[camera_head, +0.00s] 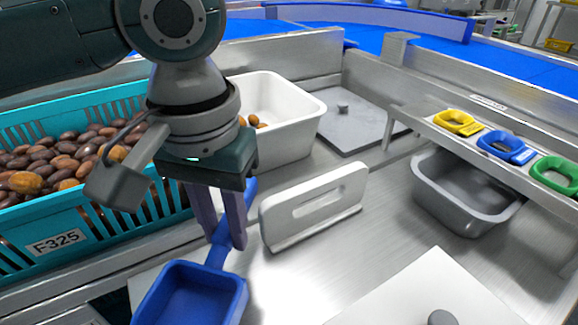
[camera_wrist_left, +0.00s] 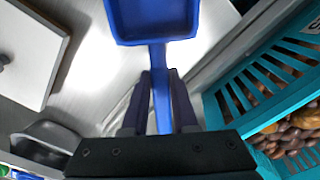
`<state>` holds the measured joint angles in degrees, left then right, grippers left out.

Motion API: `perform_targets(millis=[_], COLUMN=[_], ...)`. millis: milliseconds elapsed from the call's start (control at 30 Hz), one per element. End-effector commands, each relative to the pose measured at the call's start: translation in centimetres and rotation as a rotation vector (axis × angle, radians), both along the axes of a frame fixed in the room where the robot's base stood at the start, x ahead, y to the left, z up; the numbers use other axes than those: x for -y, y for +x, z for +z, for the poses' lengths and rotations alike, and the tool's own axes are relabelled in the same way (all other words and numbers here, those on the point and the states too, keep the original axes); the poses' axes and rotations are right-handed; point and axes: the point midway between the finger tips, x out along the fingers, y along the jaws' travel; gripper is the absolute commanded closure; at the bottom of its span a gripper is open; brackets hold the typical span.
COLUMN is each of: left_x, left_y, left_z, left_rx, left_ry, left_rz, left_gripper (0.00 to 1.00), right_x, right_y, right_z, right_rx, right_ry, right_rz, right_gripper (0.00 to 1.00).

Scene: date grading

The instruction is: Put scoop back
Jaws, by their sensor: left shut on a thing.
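A blue scoop (camera_head: 192,297) with a square pan and a straight handle is in my left gripper (camera_head: 228,246). The gripper's two fingers are shut on the handle, with the pan toward the front of the bench. In the left wrist view the scoop (camera_wrist_left: 153,18) has its empty pan at the top, and its handle runs down between the fingers of my left gripper (camera_wrist_left: 158,100). A white upright holder (camera_head: 318,205) with a slot stands just right of the gripper. I cannot tell whether the scoop touches the bench. My right gripper is not in view.
A teal crate (camera_head: 100,222) of dates stands at the left. A white bin (camera_head: 292,112) with a few dates is behind. A grey tub (camera_head: 465,195) sits at the right under a shelf with yellow, blue and green rings. A white board (camera_head: 425,290) lies in front.

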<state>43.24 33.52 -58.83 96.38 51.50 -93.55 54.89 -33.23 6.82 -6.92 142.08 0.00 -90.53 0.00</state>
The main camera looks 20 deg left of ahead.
Motion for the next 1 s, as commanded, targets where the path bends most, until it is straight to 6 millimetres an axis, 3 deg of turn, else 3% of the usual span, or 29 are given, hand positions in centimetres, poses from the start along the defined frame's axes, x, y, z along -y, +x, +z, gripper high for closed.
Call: perform_targets(millis=[200, 567, 600, 833, 1000], left_x=[0.0, 0.0, 0.0, 0.0, 0.0], left_y=[0.0, 0.0, 0.0, 0.0, 0.0], left_z=[-3.6, -3.8, -3.8, -3.8, -3.8], left_rx=[-0.001, -0.001, 0.0, 0.0, 0.0], left_ry=[0.001, 0.0, 0.0, 0.001, 0.001], left_rz=[0.0, 0.0, 0.0, 0.0, 0.0], left_gripper=[1.0, 1.0, 0.71, 0.45, 0.43], right_x=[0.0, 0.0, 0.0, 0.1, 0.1], right_y=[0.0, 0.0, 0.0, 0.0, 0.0], right_z=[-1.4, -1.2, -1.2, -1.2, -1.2], right_rx=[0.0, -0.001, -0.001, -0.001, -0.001], right_ry=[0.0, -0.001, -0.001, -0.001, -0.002], right_rz=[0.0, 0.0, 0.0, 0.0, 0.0], right_gripper=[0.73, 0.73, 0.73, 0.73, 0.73])
